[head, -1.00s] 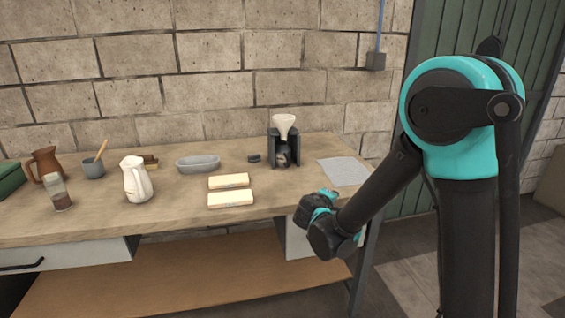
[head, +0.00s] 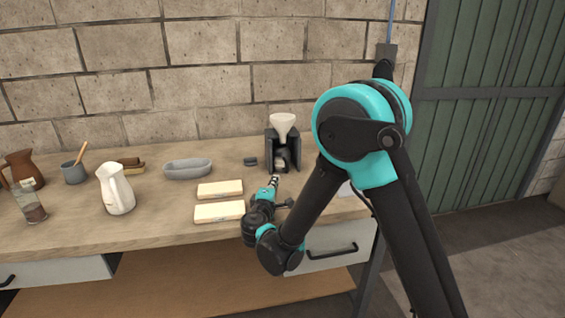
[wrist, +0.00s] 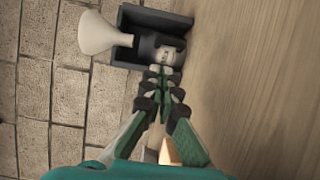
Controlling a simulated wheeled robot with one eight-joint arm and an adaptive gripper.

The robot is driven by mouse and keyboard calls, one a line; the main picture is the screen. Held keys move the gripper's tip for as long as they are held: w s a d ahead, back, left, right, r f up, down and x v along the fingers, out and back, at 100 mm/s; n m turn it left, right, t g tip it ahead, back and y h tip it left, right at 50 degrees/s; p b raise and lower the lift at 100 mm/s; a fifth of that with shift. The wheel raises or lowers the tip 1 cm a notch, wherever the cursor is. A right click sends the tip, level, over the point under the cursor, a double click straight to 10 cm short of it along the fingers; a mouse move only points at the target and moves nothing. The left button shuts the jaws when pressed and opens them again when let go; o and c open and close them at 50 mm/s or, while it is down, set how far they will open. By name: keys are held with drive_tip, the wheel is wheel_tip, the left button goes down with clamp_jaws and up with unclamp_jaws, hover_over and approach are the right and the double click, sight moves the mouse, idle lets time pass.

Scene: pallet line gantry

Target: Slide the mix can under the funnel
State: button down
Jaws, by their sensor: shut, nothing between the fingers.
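The white funnel (head: 283,124) stands spout-down in the top of a black stand (head: 269,150) at the back of the workbench. In the wrist view the funnel (wrist: 97,34) lies sideways with its spout in a dark holder. A small can with a white label (wrist: 166,56) is inside the stand below the funnel; I take it for the mix can. It is partly covered by dark parts, and I cannot tell if it is centred under the spout. My gripper (head: 274,181) is shut and empty, in front of the stand. Its fingertips (wrist: 160,71) appear close to the can; contact is unclear.
Two pale blocks (head: 220,189) lie left of my gripper. A small dark item (head: 250,161) sits left of the stand. A grey oval dish (head: 188,169), a white pitcher (head: 116,190) and a grey cup (head: 74,173) stand farther left. A wall is close behind.

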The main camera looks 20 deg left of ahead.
sight(287, 164)
drive_tip(key=shift+w+a, duration=0.25)
drive_tip(key=shift+w, duration=0.35)
drive_tip(key=w, duration=0.3)
drive_tip(key=w+a, duration=0.1)
drive_tip(key=w, duration=0.5)
drive_tip(key=shift+w+a, duration=0.1)
drive_tip(key=shift+a, duration=0.1)
drive_tip(key=shift+d, duration=0.1)
drive_tip(key=shift+w+d, duration=0.2)
drive_tip(key=shift+d, duration=0.3)
drive_tip(key=shift+w+d, duration=0.2)
drive_tip(key=shift+d, duration=0.25)
